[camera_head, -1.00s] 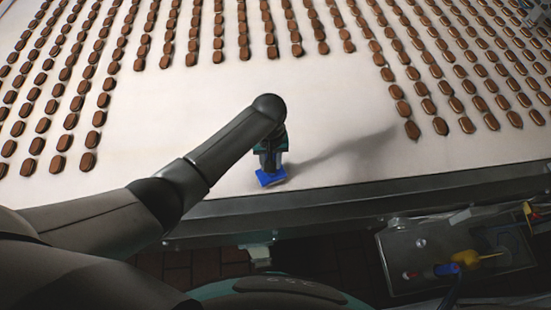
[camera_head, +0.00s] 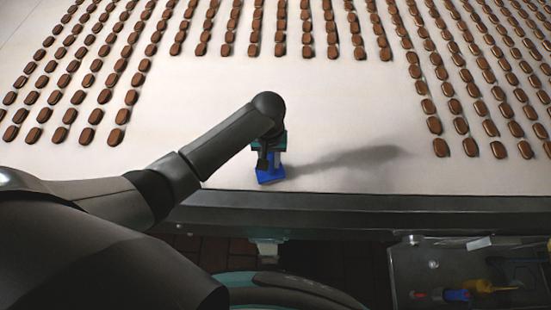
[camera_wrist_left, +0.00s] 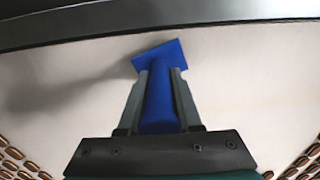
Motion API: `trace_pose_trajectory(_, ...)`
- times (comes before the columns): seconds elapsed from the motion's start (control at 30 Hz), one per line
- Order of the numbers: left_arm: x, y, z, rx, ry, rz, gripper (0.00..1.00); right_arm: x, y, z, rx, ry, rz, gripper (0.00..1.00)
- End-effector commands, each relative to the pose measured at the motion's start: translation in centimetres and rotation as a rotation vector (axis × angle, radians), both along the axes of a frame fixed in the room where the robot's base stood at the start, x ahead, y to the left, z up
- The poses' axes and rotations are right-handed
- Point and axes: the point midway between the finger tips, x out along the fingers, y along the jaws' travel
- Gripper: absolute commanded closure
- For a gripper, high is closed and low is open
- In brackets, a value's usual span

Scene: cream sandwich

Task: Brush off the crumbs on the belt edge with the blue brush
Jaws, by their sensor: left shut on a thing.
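My left gripper (camera_head: 268,158) is over the white belt (camera_head: 222,100), close to its near edge. It is shut on the blue brush (camera_head: 271,174), whose head shows below the fingers. In the left wrist view the gripper fingers (camera_wrist_left: 160,98) flank the blue brush handle (camera_wrist_left: 160,105), and the flat blue head (camera_wrist_left: 160,55) points toward the dark belt edge (camera_wrist_left: 160,22), a little apart from it. Whether the brush touches the belt I cannot tell. I make out no crumbs in either view. My right gripper is not in view.
Rows of brown cream sandwiches (camera_head: 281,24) cover the far belt and both sides, leaving a bare patch around the brush. A dark metal rail (camera_head: 350,202) runs along the near edge. A grey panel (camera_head: 450,275) with a yellow-handled tool (camera_head: 484,286) is at lower right.

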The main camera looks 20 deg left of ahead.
Motion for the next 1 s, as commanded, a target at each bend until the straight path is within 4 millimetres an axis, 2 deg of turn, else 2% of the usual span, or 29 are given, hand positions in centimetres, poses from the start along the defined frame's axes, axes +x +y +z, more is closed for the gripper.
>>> trace_pose_trajectory(0.3, -0.5, 2.3, 0.2, -0.001, -0.002, 0.0, 1.0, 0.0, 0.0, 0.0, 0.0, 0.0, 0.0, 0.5)
trace_pose_trajectory(0.57, -0.7, 3.1, 0.2, -0.001, -0.002, 0.001, 1.0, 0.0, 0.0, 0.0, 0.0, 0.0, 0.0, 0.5)
trace_pose_trajectory(0.8, -1.1, 5.1, 0.1, -0.001, -0.002, 0.001, 1.0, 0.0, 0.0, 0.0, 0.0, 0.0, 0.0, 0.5)
trace_pose_trajectory(1.0, -1.3, 5.7, 0.1, -0.001, -0.002, 0.0, 1.0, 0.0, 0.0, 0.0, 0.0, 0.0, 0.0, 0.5)
